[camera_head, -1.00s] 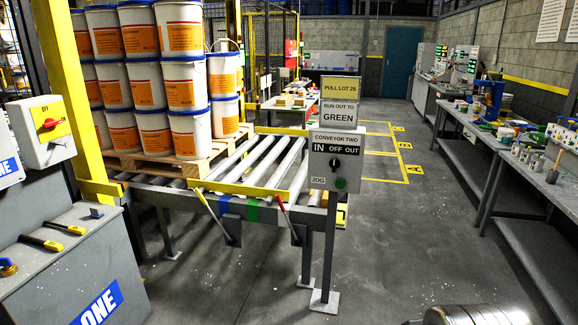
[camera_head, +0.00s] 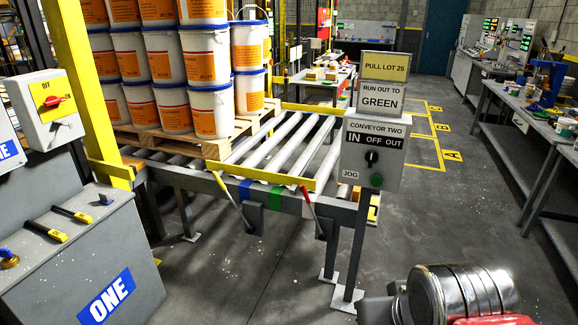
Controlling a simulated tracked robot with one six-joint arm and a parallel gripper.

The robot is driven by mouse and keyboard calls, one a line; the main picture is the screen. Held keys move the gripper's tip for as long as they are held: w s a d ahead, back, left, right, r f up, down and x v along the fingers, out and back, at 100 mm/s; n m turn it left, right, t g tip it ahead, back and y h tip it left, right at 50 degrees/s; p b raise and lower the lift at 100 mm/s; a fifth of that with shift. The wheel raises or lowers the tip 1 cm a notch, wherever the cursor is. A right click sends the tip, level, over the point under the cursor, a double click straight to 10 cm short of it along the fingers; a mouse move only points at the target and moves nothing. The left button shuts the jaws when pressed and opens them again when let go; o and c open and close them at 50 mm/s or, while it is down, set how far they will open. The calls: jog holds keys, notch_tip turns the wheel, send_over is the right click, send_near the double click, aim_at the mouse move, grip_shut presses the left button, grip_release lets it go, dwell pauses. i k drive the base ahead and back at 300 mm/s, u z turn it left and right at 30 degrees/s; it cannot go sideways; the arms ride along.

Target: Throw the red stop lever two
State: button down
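A lever with a red grip (camera_head: 308,197) stands at the front of the roller conveyor (camera_head: 340,212), right of the green tape. It leans up and to the left, with its lower end at a grey bracket under the front rail. A second lever with a yellow grip (camera_head: 221,184) stands further left, near the blue tape, and also leans left. My gripper is not in view; only a shiny metal part of my arm shows at the bottom right. Nothing touches either lever.
A control post (camera_head: 373,155) reading "CONVEYOR TWO" stands right of the red lever. A pallet (camera_head: 190,140) of stacked pails sits on the rollers. A grey cabinet (camera_head: 100,250) marked "ONE" is at left, a bench (camera_head: 530,135) at right. The floor before the conveyor is clear.

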aim_at(323, 236)
jog(key=u, duration=0.35)
jog(key=i, duration=1.7)
jog(key=u, duration=0.65)
jog(key=i, duration=1.7)
jog(key=u, duration=0.3)
